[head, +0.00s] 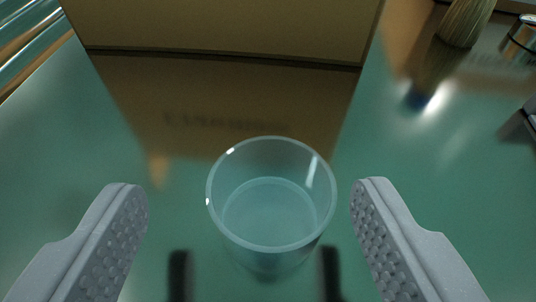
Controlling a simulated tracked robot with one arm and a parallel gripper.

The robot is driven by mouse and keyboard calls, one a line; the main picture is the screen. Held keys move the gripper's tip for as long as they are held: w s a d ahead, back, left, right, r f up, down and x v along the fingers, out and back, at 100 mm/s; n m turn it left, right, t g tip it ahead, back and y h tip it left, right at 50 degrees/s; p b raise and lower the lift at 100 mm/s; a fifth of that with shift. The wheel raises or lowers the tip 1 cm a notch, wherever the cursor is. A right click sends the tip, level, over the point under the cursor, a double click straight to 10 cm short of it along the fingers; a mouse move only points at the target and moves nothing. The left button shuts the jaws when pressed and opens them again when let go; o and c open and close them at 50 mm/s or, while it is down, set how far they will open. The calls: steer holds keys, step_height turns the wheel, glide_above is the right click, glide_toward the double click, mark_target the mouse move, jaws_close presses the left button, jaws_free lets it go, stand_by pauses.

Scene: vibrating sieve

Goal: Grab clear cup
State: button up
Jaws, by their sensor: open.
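A clear cup (271,205) stands upright on a shiny green surface, in the middle of the head view. It looks empty, and the green shows through it. My gripper (250,205) is open, with one grey textured finger to the left of the cup and one to the right. There is a gap between each finger and the cup, and neither finger appears to touch it. The cup is fully in view.
A tan box (225,28) stands behind the cup and reflects in the green surface (60,150). A brush (465,22) and a metal cylinder (522,38) are at the back right. Metal bars (25,45) are at the top left. The surface around the cup is clear.

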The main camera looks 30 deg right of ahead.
mark_target(267, 162)
steer(key=shift+s+d+b+x, duration=0.15)
steer(key=shift+b+x, duration=0.25)
steer(key=shift+x, duration=0.5)
steer(key=shift+d+b+x, duration=0.1)
steer(key=shift+b+x, duration=0.3)
steer(key=shift+x, duration=0.55)
steer(key=shift+s+d+b+x, duration=0.15)
steer(key=shift+b+x, duration=0.25)
steer(key=shift+x, duration=0.5)
steer(key=shift+f, duration=0.15)
steer(key=shift+c, duration=0.4)
steer(key=c, duration=1)
